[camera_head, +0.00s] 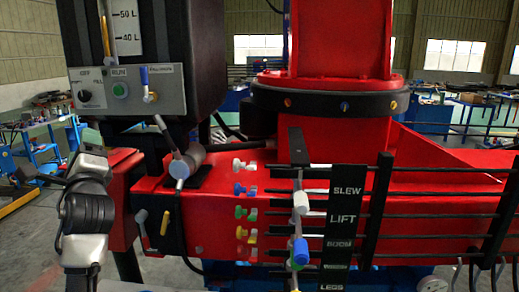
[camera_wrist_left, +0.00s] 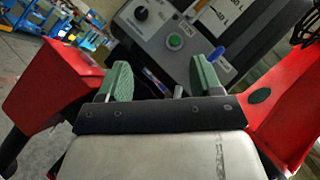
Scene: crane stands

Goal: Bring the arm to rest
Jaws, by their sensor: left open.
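My left arm (camera_head: 88,205) comes up at the left of the head view, in front of the red crane frame and below the control box; its fingers are hard to make out there. In the left wrist view my left gripper (camera_wrist_left: 160,80) is open, with its two green pads wide apart and nothing held between them. The grey control box (camera_wrist_left: 178,42) lies ahead of the pads. My right gripper is not in view.
The control box (camera_head: 130,94) has a green button, a black knob and a blue-tipped switch. A grey cylinder (camera_head: 188,160) with a cable sits on the red frame. Coloured levers stand by the black SLEW/LIFT label plate (camera_head: 343,225). Workbenches stand behind on the left.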

